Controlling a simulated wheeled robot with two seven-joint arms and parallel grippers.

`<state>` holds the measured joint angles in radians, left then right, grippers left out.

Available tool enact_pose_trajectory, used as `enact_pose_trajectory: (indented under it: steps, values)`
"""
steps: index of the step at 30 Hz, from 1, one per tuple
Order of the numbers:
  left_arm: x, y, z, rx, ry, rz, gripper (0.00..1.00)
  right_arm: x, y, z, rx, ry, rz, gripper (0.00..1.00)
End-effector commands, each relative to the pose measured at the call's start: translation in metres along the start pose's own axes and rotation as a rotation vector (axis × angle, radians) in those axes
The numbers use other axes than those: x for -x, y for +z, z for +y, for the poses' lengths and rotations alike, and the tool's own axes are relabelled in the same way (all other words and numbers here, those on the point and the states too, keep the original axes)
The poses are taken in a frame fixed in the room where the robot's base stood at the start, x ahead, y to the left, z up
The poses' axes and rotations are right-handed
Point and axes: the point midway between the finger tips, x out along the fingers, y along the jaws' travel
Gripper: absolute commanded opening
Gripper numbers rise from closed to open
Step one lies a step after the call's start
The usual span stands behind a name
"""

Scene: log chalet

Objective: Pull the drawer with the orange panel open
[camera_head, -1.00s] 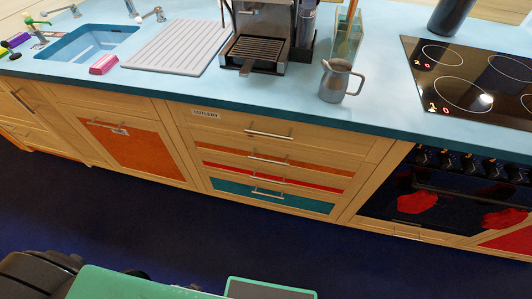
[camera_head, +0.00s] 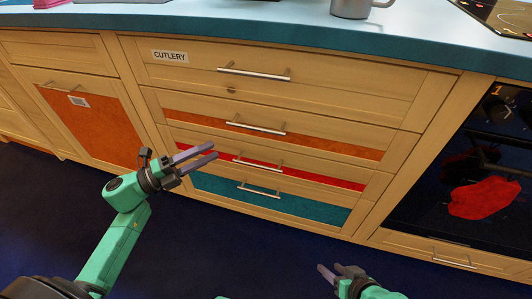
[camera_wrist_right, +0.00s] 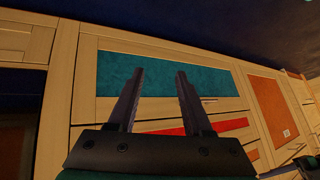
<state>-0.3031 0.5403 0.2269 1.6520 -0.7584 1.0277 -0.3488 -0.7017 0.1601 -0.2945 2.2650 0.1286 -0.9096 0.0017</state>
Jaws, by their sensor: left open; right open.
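The drawer with the orange panel (camera_head: 330,143) is the second from the top in the drawer stack. It is closed, with a horizontal metal bar handle (camera_head: 255,128) at its middle. My left gripper (camera_head: 213,150) is open and empty. In the head view it appears left of and below that handle, over the red-panel drawer's left part. My right gripper (camera_head: 334,268) is low in the head view, below the stack. In the right wrist view its two fingers (camera_wrist_right: 160,73) are apart with nothing between them, in front of the teal panel (camera_wrist_right: 215,82).
A closed drawer labelled CUTLERY (camera_head: 170,56) is above. Below are closed drawers with a red panel (camera_head: 305,175) and a teal panel (camera_head: 310,206). An orange-panelled cabinet door (camera_head: 95,125) is at left, a dark oven (camera_head: 465,160) at right. The blue countertop (camera_head: 290,22) overhangs. The dark floor is clear.

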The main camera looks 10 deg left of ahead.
Motion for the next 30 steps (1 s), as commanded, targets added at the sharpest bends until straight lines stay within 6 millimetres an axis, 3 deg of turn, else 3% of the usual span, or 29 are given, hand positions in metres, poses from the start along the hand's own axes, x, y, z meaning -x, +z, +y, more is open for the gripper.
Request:
enact_pose_trajectory:
  steps: [5, 18, 23, 30]
  values:
    - [-0.02, -0.003, -0.006, -0.016, -0.005, 0.017, 0.45, 0.001, -0.004, -0.004, -0.001, -0.011, 0.022, 0.5]
    - [-0.129, -0.003, -0.005, -0.01, -0.007, 0.012, 0.45, -0.015, -0.005, -0.017, -0.01, -0.052, 0.135, 0.5]
    - [-0.145, -0.004, -0.006, -0.01, -0.004, 0.011, 0.45, -0.017, -0.006, -0.02, -0.012, -0.058, 0.154, 0.5]
    - [-0.147, -0.004, -0.005, -0.008, -0.003, 0.011, 0.45, -0.017, -0.006, -0.02, -0.012, -0.059, 0.156, 0.5]
